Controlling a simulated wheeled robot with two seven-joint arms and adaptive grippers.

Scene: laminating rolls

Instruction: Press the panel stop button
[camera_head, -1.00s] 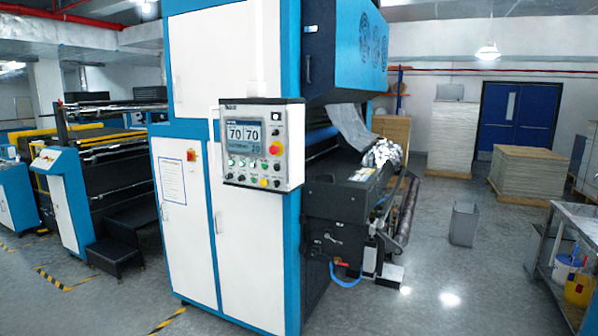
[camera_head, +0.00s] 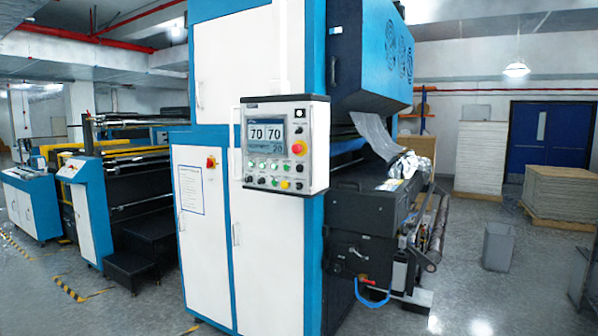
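The control panel (camera_head: 285,145) is a white-framed box with a grey face, mounted on the front of the tall blue and white laminating machine (camera_head: 204,250). Its screen (camera_head: 266,134) shows 70 and 70, with a smaller 20 below. A red button (camera_head: 297,149) sits right of the screen. Small buttons in green, white and black run in rows below it, with a yellow button (camera_head: 284,184) in the bottom row. Labels are too small to read, so I cannot tell which one is marked stop. Neither of my grippers is in view.
A red and yellow switch (camera_head: 211,161) is on the cabinet left of the panel. Dark rollers and a blue hose (camera_head: 372,300) stick out at the machine's right. A grey bin (camera_head: 497,246) stands farther right. Floor in front and at right is open.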

